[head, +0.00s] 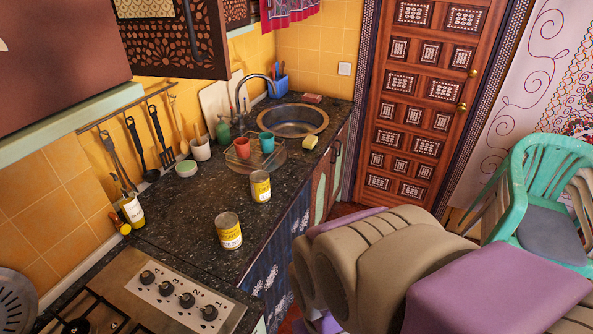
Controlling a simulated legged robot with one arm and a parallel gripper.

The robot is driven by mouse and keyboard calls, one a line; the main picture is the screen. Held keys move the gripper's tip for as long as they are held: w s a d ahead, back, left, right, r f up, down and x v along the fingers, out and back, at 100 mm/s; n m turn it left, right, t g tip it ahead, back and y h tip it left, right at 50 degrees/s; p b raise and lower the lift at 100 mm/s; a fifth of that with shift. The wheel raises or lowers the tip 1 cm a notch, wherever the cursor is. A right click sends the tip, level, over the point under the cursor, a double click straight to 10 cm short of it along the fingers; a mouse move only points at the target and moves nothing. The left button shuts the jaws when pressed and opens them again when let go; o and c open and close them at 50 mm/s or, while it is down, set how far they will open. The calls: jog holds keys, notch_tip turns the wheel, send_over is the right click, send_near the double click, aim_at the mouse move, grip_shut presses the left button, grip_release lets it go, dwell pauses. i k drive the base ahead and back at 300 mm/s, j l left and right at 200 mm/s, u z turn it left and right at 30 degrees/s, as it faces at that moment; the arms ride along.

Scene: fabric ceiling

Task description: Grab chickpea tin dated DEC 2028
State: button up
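Two similar tins with yellow and white labels stand upright on the dark speckled counter. The nearer tin (228,231) is by the counter's front edge, just beyond the stove. The farther tin (260,186) stands behind it and to its right, in front of the cup rack. The print is too small to read, so I cannot tell which one bears DEC 2028. My arm, beige and purple, fills the lower right, to the right of both tins and apart from them. My gripper's fingers do not show.
The stove (150,300) is at the lower left. A rack with a red cup (242,148) and a teal cup (266,142) stands before the sink (292,121). A bottle (132,210) is by the left wall. Counter (185,215) left of the tins is clear. A green chair (540,190) stands right.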

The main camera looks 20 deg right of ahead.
aim_at(258, 179)
jog(key=z, duration=0.2)
jog(key=i+l+u, duration=0.2)
jog(key=u, duration=0.3)
jog(key=i+l+u, duration=0.15)
jog(key=l+u, duration=0.3)
jog(key=i+l+u, duration=0.1)
jog(key=l+u, duration=0.2)
jog(key=u, duration=0.2)
